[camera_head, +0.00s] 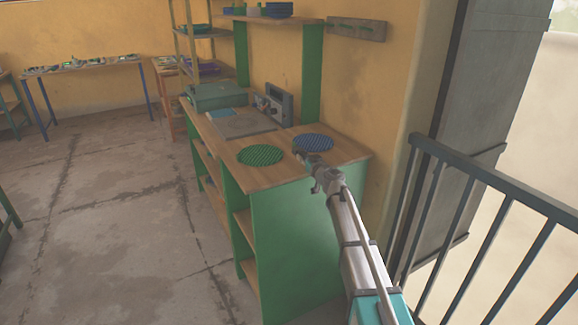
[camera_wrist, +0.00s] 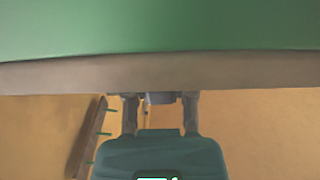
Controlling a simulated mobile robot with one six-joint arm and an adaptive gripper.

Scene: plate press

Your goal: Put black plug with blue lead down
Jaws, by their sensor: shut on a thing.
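My gripper (camera_head: 304,157) is over the front right of the wooden bench top (camera_head: 280,172), close to the blue round mat (camera_head: 313,142). In the wrist view my gripper (camera_wrist: 160,98) has its two fingers closed around a small grey piece (camera_wrist: 160,99), apparently the plug. Its black colour and the blue lead cannot be made out. In the head view the held thing is too small to tell. A green round mat (camera_head: 260,156) lies to the left of the blue one.
A grey box with dials (camera_head: 274,103) and a green case (camera_head: 218,95) stand farther back on the bench. A peg rail (camera_head: 357,29) hangs on the wall. A dark railing (camera_head: 490,180) is at the right. A large green surface (camera_wrist: 160,30) fills the wrist view's top.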

